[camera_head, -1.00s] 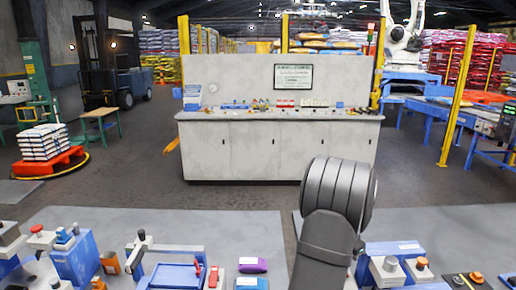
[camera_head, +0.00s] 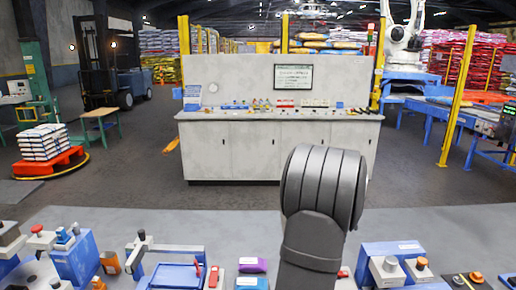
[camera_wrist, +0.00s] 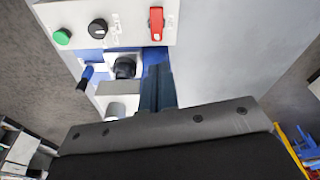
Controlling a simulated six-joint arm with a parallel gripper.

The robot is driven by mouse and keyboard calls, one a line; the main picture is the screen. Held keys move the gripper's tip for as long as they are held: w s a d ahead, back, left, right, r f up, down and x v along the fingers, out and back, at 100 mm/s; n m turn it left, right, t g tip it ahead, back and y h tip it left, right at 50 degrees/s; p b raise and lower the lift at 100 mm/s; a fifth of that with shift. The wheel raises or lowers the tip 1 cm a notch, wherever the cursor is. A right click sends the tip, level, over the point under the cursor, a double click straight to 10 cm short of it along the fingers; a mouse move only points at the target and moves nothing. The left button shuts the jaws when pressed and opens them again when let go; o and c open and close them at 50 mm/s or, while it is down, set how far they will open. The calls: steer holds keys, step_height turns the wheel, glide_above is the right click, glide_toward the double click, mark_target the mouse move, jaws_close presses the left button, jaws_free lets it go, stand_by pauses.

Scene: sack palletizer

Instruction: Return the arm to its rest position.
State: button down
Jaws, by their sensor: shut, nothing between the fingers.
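My arm (camera_head: 325,190) shows in the head view as a thick grey rounded link rising from the bottom edge, right of centre. My gripper's end is not visible there. In the wrist view, my gripper (camera_wrist: 158,85) shows as narrow dark blue fingers close together, reaching out from a grey bolted bar. They look shut and empty. Beyond them is a pale control panel (camera_wrist: 88,14) with a green button (camera_wrist: 62,37), a black knob (camera_wrist: 97,28) and a red switch (camera_wrist: 156,22). Whether the fingers touch anything is unclear.
Near benches carry a blue tray (camera_head: 176,277), a blue box with a red button (camera_head: 72,257) and a blue control box with knobs (camera_head: 392,265). A purple packet (camera_head: 252,265) lies left of my arm. A pale cabinet counter (camera_head: 262,150) stands beyond open floor.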

steer(key=shift+s+a+r+m, duration=0.1)
steer(key=shift+a+r+m, duration=0.6)
steer(key=shift+r, duration=0.3)
steer(key=shift+s+a+r+m, duration=0.1)
steer(key=shift+a+r+m, duration=0.6)
steer(key=shift+r, duration=0.25)
steer(key=c, duration=1.8)
jaws_free()
steer(key=shift+d+r, duration=0.1)
steer(key=shift+d, duration=0.05)
steer(key=shift+c, duration=0.2)
steer(key=o, duration=1.8)
steer(key=s+d+r+y, duration=0.1)
steer(key=s+d+r, duration=0.2)
steer(key=s+r, duration=0.4)
steer(key=s, duration=0.3)
steer(key=shift+s+d+r+y, duration=0.15)
steer(key=shift+s+d+y, duration=0.05)
steer(key=shift+d+y, duration=0.1)
steer(key=shift+o, duration=0.2)
steer(key=shift+s, duration=0.3)
step_height(320, 180, down, 10)
steer(key=shift+r, duration=0.15)
steer(key=shift+r, duration=0.1)
step_height(320, 180, up, 10)
